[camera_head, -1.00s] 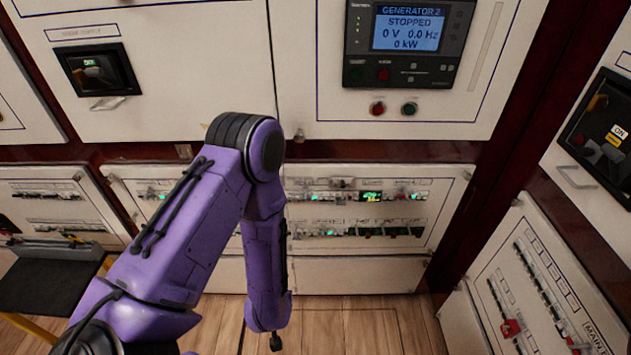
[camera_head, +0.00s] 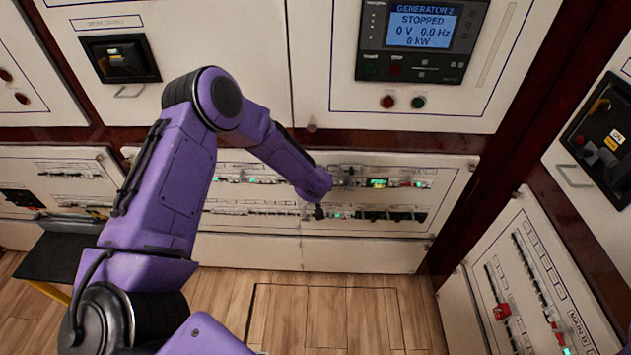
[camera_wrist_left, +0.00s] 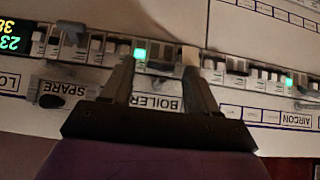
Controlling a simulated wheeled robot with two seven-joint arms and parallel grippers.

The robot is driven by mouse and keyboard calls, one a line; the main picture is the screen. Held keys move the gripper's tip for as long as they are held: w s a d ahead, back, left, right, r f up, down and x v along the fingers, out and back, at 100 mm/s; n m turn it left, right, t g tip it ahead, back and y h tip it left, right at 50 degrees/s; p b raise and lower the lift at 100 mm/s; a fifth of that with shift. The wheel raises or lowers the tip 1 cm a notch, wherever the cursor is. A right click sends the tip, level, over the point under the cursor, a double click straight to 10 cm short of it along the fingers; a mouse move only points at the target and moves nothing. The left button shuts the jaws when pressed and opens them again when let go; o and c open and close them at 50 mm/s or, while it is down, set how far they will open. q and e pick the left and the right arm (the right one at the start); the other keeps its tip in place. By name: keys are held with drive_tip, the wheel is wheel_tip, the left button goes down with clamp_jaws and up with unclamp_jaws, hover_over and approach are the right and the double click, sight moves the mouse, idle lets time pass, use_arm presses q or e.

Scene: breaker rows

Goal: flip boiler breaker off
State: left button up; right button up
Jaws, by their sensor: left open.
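The breaker panel (camera_head: 390,243) with two rows of breakers is low on the wall in the head view. My left gripper (camera_head: 319,211) is in front of its lower row. In the left wrist view my left gripper (camera_wrist_left: 158,68) is open, its two dark fingers pointing at the row, which appears upside down. The BOILER label (camera_wrist_left: 155,102) shows between the fingers. The boiler breaker (camera_wrist_left: 160,70) is above that label, between the fingertips and partly in shadow. A green light (camera_wrist_left: 139,53) glows beside the left finger. I cannot tell whether the fingers touch it.
In the wrist view, the SPARE label (camera_wrist_left: 68,89) is left and the AIRCON label (camera_wrist_left: 298,120) right, with neighbouring breakers close by. The generator display (camera_head: 418,25) is above the panel. Another breaker panel (camera_head: 545,290) stands at right. The wooden floor (camera_head: 330,310) below is clear.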

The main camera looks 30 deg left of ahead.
use_arm(q)
drive_tip(key=c, duration=1.1)
drive_tip(key=shift+o, duration=0.3)
drive_tip(key=shift+f+b, duration=0.3)
drive_tip(key=shift+b, duration=0.25)
drive_tip(key=f+t+y+b, duration=0.2)
drive_tip(key=t+b, duration=0.1)
drive_tip(key=b, duration=0.4)
drive_tip(key=f+t+y+b, duration=0.1)
drive_tip(key=t+b, duration=0.3)
drive_tip(key=b, duration=0.4)
drive_tip(key=s+f+t+y+b, duration=0.1)
drive_tip(key=f+t+y+b, duration=0.1)
drive_tip(key=b, duration=0.5)
drive_tip(key=shift+d+f+t+y+b, duration=0.2)
drive_tip(key=shift+t+y, duration=0.2)
drive_tip(key=shift+t, duration=0.15)
drive_tip(key=shift+d+f+t+y+b, duration=0.1)
drive_tip(key=shift+t+y+b, duration=0.05)
drive_tip(key=shift+t+y, duration=0.35)
drive_tip(key=o, duration=1)
drive_tip(key=shift+w, duration=0.1)
drive_tip(key=shift+o, duration=0.2)
